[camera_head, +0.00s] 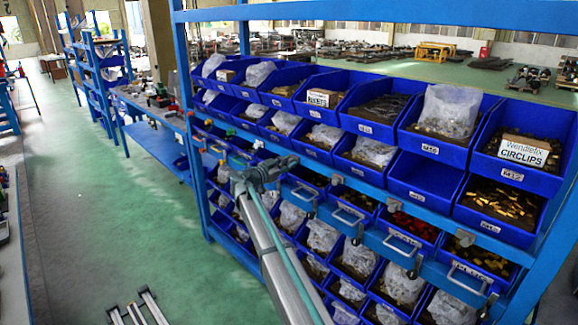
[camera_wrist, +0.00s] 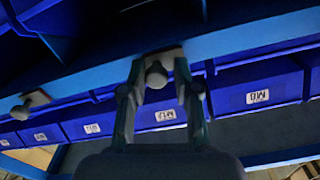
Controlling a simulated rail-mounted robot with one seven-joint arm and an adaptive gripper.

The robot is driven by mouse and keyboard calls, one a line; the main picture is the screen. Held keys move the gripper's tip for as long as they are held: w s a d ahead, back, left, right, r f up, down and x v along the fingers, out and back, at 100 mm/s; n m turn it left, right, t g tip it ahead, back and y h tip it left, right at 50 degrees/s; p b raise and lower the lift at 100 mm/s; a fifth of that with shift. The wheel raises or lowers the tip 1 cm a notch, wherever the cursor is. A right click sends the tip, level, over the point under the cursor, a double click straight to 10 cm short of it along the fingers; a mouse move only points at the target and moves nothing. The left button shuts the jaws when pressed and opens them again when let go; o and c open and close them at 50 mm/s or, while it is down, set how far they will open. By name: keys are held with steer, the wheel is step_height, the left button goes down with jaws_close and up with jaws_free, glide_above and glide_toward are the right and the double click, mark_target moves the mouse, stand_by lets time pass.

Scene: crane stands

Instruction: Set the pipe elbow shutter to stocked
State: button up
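My gripper (camera_head: 262,174) is at the blue front rail (camera_head: 375,236) of the bin rack in the head view, at the rail's left part. In the wrist view my gripper (camera_wrist: 160,80) has its two fingers apart, one on each side of a round grey knob (camera_wrist: 156,75) on a pale mount on a blue rail. A gap seems to show between the knob and each finger; contact cannot be told. Grey knobs (camera_head: 356,240) and bar handles (camera_head: 405,241) line the rail in the head view. No pipe elbow label is readable, and I cannot tell which shutter this knob belongs to.
Another knob (camera_wrist: 29,104) sits farther left on the rail in the wrist view. Blue bins with white labels (camera_wrist: 257,97) line up behind the rail. The rack's upper bins hold bags and parts, including a circlips box (camera_head: 525,150).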

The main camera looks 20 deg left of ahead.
steer(key=shift+o, duration=1.2)
steer(key=shift+a, duration=0.1)
steer(key=shift+s, duration=0.1)
steer(key=v, duration=1.1)
steer(key=shift+s, duration=0.4)
steer(key=shift+a+f, duration=0.1)
